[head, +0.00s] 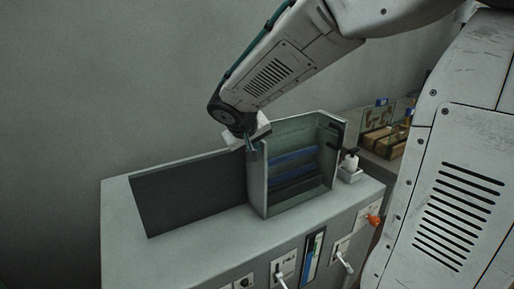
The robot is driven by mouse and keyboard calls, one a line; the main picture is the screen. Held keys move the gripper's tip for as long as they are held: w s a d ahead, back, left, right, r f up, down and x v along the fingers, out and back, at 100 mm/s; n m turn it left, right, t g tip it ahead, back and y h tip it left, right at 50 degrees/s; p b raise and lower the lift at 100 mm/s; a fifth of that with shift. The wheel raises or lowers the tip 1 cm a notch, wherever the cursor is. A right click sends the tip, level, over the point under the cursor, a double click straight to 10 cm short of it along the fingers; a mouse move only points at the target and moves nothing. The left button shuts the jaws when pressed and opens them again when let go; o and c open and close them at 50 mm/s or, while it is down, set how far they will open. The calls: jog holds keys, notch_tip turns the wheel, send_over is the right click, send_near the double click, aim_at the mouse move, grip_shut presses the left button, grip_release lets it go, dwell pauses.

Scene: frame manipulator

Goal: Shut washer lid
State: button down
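The washer (130,240) is a pale grey-green cabinet with a flat top. On its top is a dark rectangular area (195,192), which looks like the opening. To its right, a boxy pale lid (328,153) stands upright, its hollow inner side with blue and dark bars facing the camera. My gripper (250,145) is at the lid's upper left edge, pointing down. Its fingertips are small and partly hidden by the wrist, so I cannot tell whether they touch the lid or how far apart they are.
A white bottle (349,163) stands right of the lid. A glass-sided case (382,132) with brown blocks is behind it. White levers (343,262) and an orange knob (375,219) stick out from the cabinet front. The wall behind is bare.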

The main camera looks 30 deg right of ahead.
jog(key=shift+d, duration=0.5)
jog(key=s+a+r, duration=0.3)
jog(key=a+r, duration=0.5)
jog(key=a, duration=0.1)
jog(key=shift+s, duration=0.25)
